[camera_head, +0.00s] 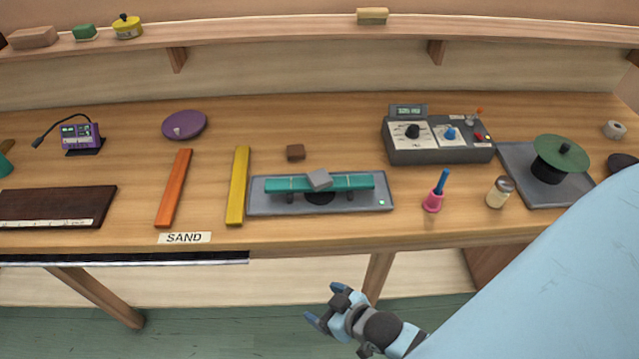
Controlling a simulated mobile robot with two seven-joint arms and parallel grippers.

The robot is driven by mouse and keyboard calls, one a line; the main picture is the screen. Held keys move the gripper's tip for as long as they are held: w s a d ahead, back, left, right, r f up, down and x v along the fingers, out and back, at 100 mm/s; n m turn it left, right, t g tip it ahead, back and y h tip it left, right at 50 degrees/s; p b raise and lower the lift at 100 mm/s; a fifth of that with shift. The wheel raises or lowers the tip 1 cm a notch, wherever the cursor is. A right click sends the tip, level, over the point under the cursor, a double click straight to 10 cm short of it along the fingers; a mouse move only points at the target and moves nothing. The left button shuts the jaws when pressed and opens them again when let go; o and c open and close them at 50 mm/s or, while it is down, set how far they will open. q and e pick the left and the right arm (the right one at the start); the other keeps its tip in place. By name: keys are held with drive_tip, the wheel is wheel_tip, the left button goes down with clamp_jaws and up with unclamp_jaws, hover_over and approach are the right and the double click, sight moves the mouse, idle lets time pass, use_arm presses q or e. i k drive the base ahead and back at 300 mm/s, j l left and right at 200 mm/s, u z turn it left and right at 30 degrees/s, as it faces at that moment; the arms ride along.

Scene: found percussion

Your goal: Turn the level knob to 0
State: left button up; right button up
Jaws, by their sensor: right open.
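A dark grey control box (440,154) stands at the back right of the bench. Its top has a black knob (413,131) on a white dial plate at the left and a blue knob (450,133) on a second plate to its right. The labels are too small to read, so I cannot tell which is the level knob or where either points. A small display (408,111) stands at its back left; its digits are unclear. My right gripper (325,303) is open and empty, below and in front of the bench edge, well away from the box. My left gripper is out of view.
In front of the box stand a pink cup (433,201) with a blue stick and a small shaker jar (499,192). A grey tray (519,167) with a green disc (561,155) is to its right. A teal bar (345,182) lies on a grey base at the centre.

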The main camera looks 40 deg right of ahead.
sight(449, 134)
drive_tip(key=z, duration=1.85)
drive_tip(key=l+u, duration=0.1)
drive_tip(key=u, duration=0.65)
drive_tip(key=l+u, duration=0.3)
drive_tip(key=k+l+u, duration=0.15)
drive_tip(key=l+u, duration=0.15)
drive_tip(key=k+l+u, duration=0.1)
drive_tip(key=l+u, duration=0.2)
